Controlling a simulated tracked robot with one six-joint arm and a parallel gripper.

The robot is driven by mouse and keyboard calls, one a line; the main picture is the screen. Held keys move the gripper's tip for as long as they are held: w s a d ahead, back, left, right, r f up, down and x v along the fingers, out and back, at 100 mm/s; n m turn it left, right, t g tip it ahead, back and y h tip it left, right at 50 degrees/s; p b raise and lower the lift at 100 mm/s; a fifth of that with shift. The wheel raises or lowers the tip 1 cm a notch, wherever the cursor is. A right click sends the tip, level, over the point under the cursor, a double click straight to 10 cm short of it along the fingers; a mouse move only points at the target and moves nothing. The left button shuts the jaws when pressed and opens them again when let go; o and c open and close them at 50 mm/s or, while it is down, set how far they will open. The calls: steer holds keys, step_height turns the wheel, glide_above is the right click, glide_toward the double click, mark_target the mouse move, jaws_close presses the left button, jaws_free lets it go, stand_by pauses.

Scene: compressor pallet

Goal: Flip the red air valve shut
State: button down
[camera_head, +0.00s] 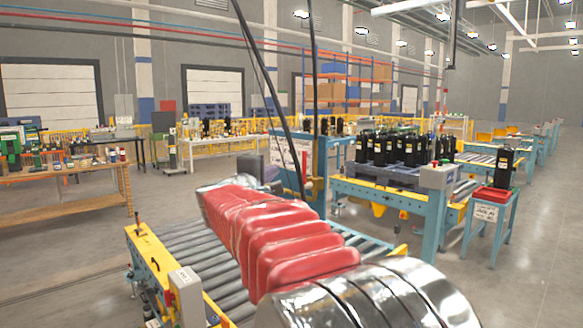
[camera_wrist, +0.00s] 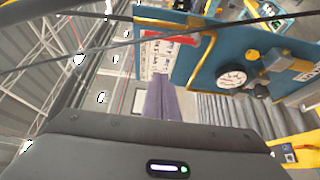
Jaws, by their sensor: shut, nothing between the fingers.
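My gripper (camera_wrist: 160,82) shows in the wrist view as a tapered purple-grey pair of fingers rising from the dark housing. It is shut and empty. Beyond it is a blue panel (camera_wrist: 205,70) with a round white gauge (camera_wrist: 231,76) and yellow fittings. In the head view a small red upright piece (camera_head: 304,160) on the blue post (camera_head: 320,165) may be the red air valve; its handle position is too small to tell. My red-sleeved arm reaches toward this post and hides part of the area. I cannot tell whether the fingers touch anything.
Dark cables hang across the head view. A roller conveyor (camera_head: 195,255) runs under my arm. A pallet (camera_head: 385,172) of black compressors stands at right. Open floor lies at lower left.

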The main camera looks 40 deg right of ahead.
steer(key=shift+d, duration=0.1)
steer(key=w+d, duration=0.1)
steer(key=d, duration=0.8)
steer(key=shift+w, duration=0.15)
stand_by(0.6)
steer(key=shift+d, duration=0.15)
